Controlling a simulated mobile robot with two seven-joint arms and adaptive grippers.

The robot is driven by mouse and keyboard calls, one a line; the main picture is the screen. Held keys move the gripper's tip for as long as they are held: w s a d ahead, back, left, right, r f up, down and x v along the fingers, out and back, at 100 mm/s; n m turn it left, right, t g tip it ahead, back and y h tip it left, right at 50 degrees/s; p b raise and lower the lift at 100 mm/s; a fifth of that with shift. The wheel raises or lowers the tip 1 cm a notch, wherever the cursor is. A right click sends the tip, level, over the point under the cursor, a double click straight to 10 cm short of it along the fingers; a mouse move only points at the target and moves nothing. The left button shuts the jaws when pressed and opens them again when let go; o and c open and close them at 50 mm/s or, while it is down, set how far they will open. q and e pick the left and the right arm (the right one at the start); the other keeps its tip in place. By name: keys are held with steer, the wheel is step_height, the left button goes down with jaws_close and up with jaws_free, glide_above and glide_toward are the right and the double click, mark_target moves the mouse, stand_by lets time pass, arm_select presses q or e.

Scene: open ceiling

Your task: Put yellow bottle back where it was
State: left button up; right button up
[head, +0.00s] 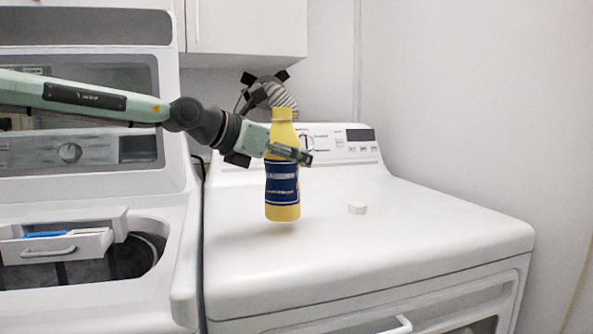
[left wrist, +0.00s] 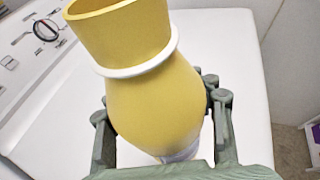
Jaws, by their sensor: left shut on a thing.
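The yellow bottle (head: 282,187) has a dark blue label and stands upright in my left gripper (head: 290,154). The gripper is shut around its upper body, below the neck. Its base seems slightly above the white dryer top (head: 400,225), with a soft shadow under it. In the left wrist view the bottle (left wrist: 155,85) fills the middle, with an open-looking neck and a white ring, and the fingers of my left gripper (left wrist: 165,130) lie on both sides of it. My right gripper is not in view.
The dryer's control panel (head: 345,142) and a grey hose (head: 280,96) are behind. A washer with an open drawer (head: 60,245) stands at left. The dryer top's right side is mostly clear.

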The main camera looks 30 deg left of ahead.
arm_select(q)
step_height(320, 180, down, 2)
steer(key=shift+f, duration=0.1)
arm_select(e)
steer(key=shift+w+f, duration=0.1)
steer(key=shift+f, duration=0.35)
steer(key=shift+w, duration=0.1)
arm_select(q)
steer(key=shift+f, duration=0.1)
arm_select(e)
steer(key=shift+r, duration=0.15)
arm_select(q)
steer(key=o, duration=1.2)
steer(key=shift+f, duration=0.1)
steer(key=o, duration=0.5)
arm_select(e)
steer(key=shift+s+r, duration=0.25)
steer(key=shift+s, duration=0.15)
